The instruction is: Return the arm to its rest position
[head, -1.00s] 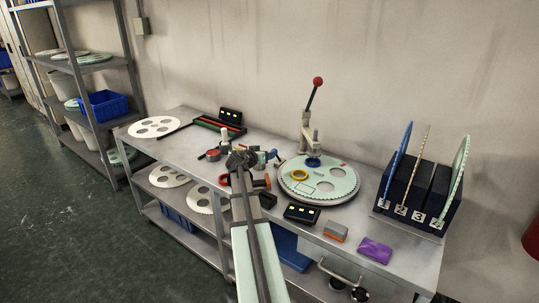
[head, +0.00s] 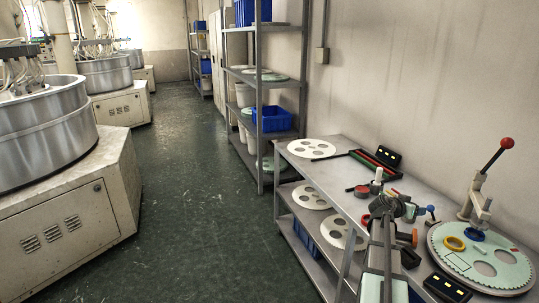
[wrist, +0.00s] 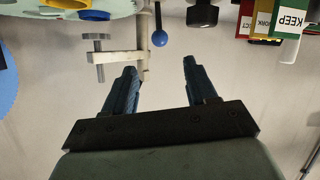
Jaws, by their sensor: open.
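My gripper (wrist: 160,72) shows in the wrist view with its two dark blue fingers spread apart and nothing between them. A lever press with a red knob (head: 506,143) stands behind the disc.
A white disc (head: 312,148) lies at the bench's far end. Shelves (head: 268,84) stand behind. Large machines (head: 60,190) line the left; the floor between is clear.

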